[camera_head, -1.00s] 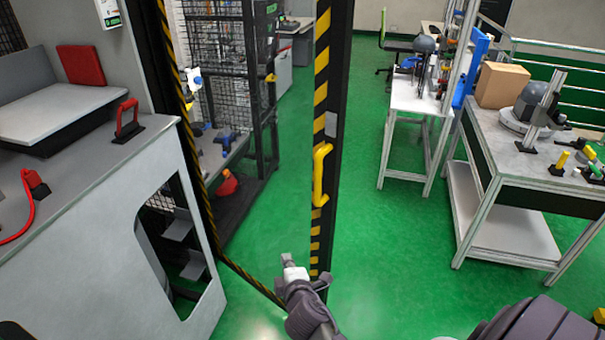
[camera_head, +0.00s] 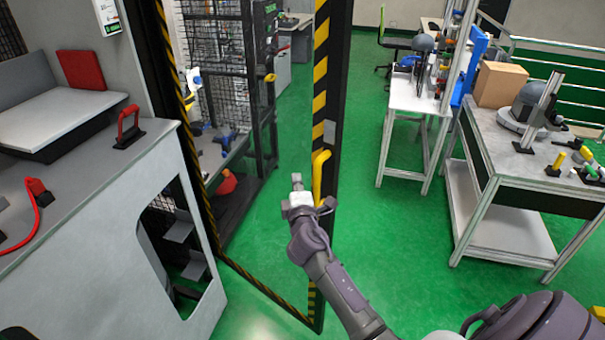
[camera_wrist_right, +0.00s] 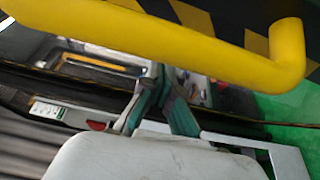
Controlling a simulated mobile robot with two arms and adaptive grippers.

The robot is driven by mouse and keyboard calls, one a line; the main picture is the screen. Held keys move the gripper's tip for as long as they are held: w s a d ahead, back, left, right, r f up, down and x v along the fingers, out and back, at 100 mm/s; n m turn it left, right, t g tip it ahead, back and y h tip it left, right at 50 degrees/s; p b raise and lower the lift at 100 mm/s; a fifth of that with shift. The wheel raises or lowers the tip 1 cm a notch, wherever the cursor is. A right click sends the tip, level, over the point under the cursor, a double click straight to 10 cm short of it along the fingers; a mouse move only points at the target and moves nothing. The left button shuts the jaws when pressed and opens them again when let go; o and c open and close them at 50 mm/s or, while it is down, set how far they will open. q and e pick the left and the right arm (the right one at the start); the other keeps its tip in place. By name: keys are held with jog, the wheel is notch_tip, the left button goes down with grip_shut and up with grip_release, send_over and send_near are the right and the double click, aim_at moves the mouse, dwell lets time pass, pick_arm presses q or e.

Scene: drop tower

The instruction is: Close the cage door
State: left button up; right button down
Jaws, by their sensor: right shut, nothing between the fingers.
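The cage door (camera_head: 332,110) stands open, its black edge post striped yellow and black. Its yellow handle (camera_head: 319,172) is on that post; it also shows large across the top of the right wrist view (camera_wrist_right: 190,35). My right gripper (camera_head: 296,180) is shut and empty, just left of the handle in the head view. In the right wrist view its fingertips (camera_wrist_right: 160,105) lie below the handle bar. I cannot tell whether they touch the handle. The lower handle is partly hidden by my gripper. My left gripper is not in view.
A grey machine bench (camera_head: 85,185) with a red handle (camera_head: 128,125) stands at the left. A black mesh rack (camera_head: 262,130) stands behind the doorway. Workbenches (camera_head: 490,150) stand at the right. Green floor (camera_head: 400,240) is clear between the door and the benches.

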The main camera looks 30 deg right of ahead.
jog(key=shift+w+d, duration=0.2)
jog(key=shift+d, duration=0.4)
jog(key=shift+w+d, duration=0.15)
jog(key=shift+d, duration=0.4)
